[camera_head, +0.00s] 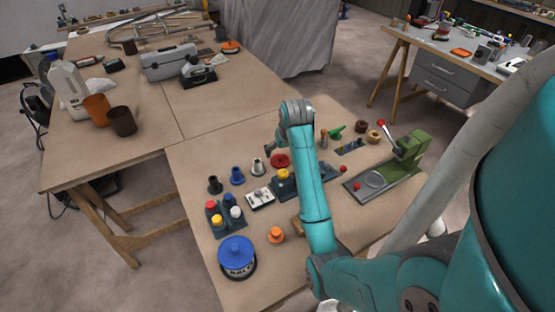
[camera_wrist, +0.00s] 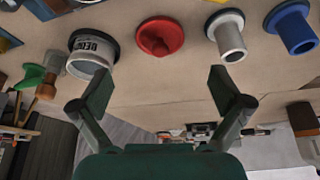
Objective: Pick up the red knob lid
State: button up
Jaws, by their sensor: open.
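The red knob lid (camera_head: 279,160) lies on the near table, just left of my upright arm link in the head view. In the wrist view the red lid (camera_wrist: 160,37) shows as a round disc with a raised knob, top centre. My gripper (camera_wrist: 163,85) is open, its two fingers spread wide with nothing between them. The lid shows beyond the fingertips, between their lines and apart from them. In the head view my gripper is mostly hidden behind my wrist.
In the wrist view, a labelled tin (camera_wrist: 90,55) sits left of the lid, and a grey flanged spool (camera_wrist: 229,36) and a blue one (camera_wrist: 291,28) sit right. A green press (camera_head: 405,155) stands at the table's right. A blue-lidded tin (camera_head: 237,257) is at the front left.

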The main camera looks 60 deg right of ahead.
aim_at(281, 159)
jog(key=shift+x, duration=3.45)
jog(key=shift+s+a, duration=0.1)
jog(key=c, duration=1.1)
